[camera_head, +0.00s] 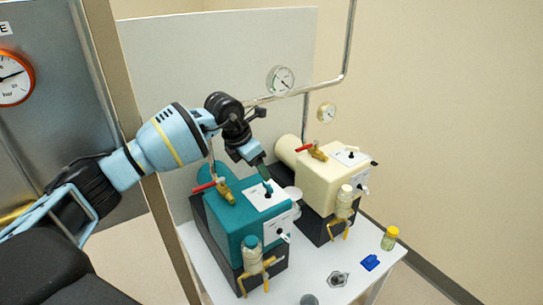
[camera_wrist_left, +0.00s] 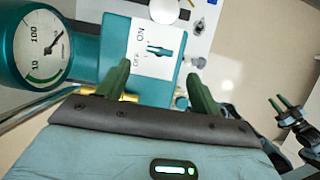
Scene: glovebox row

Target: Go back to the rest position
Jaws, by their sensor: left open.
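My left gripper (camera_head: 265,181) hangs over the teal pump (camera_head: 232,216), just above the white switch plate on its top. In the left wrist view its two green fingers (camera_wrist_left: 160,86) are apart with nothing between them. Beyond them the plate (camera_wrist_left: 143,63) shows ON and OFF labels and a dark toggle (camera_wrist_left: 160,50). I cannot tell which way the toggle is set. My right gripper (camera_wrist_left: 284,104) shows at the right edge of the left wrist view, its two green fingertips apart and empty. It is not in the head view.
A cream pump (camera_head: 325,185) stands to the right of the teal one on a white table (camera_head: 318,262). A yellow-capped jar (camera_head: 389,238), a blue part (camera_head: 370,262) and a metal fitting (camera_head: 338,279) lie at the front right. A post (camera_head: 125,90) stands close to my left arm.

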